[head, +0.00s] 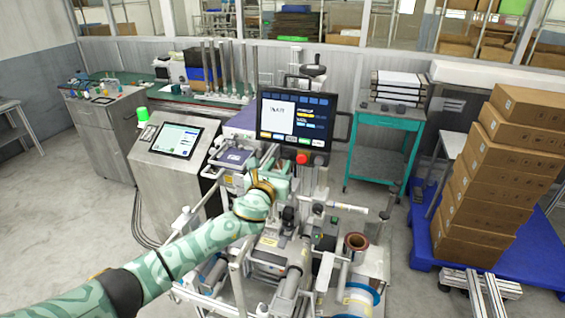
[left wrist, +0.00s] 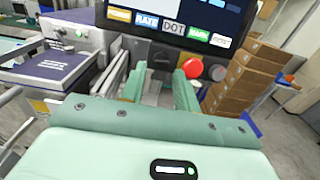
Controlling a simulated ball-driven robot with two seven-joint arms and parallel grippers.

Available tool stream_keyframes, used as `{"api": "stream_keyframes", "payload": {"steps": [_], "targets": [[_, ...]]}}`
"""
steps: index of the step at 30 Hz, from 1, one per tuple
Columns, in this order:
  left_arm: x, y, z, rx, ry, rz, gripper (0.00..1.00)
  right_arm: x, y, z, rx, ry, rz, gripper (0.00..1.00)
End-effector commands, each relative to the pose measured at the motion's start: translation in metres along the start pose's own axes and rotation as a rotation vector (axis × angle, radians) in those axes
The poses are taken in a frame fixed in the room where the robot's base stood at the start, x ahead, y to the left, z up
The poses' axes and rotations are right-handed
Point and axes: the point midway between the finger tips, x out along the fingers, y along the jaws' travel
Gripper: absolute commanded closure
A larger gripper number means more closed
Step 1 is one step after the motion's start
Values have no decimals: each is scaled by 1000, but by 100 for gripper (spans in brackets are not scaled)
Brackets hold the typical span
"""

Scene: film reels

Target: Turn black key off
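A dark panel below the monitor screen carries a red round button (head: 302,157), which also shows in the left wrist view (left wrist: 193,68). Left of the button, a small dark knob (left wrist: 161,57), seemingly the black key, shows between my fingertips in the left wrist view; its turned position is too small to tell. My left gripper (head: 272,160) is in front of the panel, fingers pointing at it. In the left wrist view the green fingers (left wrist: 160,78) are apart with nothing held between them; contact with the key cannot be told. My right gripper is not in view.
The monitor (head: 291,118) stands above the panel. A tablet console (head: 176,139) is to the left. Machine rails, rollers and a brown reel core (head: 356,243) lie below and right. A teal cart (head: 386,140) and stacked cartons (head: 500,170) stand further right.

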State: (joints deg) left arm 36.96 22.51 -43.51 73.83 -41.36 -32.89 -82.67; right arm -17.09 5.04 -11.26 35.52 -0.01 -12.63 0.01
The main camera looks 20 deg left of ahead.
Motion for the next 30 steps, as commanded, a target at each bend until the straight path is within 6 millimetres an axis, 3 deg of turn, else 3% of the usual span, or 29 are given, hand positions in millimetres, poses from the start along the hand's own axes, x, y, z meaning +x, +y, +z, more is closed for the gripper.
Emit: {"api": "stream_keyframes", "payload": {"steps": [6,17,21,30], "targets": [[28,-1,-2,-1,0,-1,69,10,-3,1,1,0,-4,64],[34,0,0,-2,1,-1,69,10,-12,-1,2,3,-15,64],[34,0,0,-1,1,-1,100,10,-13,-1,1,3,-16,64],[34,0,-1,-23,1,4,100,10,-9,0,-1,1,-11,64]]}}
